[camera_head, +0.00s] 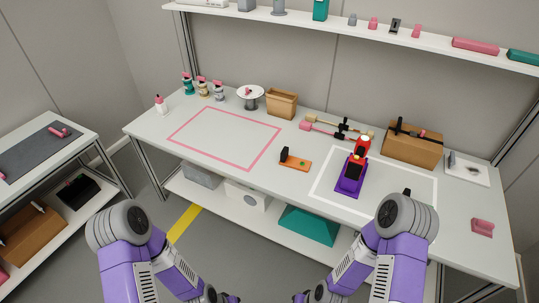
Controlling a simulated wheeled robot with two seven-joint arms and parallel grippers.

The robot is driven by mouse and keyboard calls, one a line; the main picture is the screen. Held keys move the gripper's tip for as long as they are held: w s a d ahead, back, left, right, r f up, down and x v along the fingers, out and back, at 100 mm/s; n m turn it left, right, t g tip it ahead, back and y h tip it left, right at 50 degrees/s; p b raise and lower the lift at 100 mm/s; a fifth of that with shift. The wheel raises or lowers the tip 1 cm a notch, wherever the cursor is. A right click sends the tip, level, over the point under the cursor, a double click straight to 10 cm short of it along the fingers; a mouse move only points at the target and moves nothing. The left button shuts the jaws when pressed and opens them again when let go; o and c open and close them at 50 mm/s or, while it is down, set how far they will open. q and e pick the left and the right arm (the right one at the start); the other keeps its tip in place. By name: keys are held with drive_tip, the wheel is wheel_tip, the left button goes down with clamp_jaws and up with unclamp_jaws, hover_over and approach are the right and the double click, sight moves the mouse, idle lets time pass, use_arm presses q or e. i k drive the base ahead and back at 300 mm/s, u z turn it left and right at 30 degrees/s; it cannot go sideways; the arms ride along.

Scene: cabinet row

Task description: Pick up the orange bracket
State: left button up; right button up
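The orange bracket (300,164) lies flat on the white workbench (240,172), near the middle. A small black block stands at its left end and a small green spot shows on its right part. My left gripper (229,298) and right gripper (301,297) are at the bottom edge of the head view, partly cut off. Both are low in front of the bench, well apart from the bracket. Their fingers are too small and cropped to tell whether they are open or shut.
A pink outline (176,139) marks bare bench to the left. Clamps (325,130), a tan bin (282,104) and a cardboard box (410,150) stand behind.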

sight(285, 160)
drive_tip(key=u, duration=0.45)
drive_tip(key=i, duration=0.9)
drive_tip(key=u, duration=0.15)
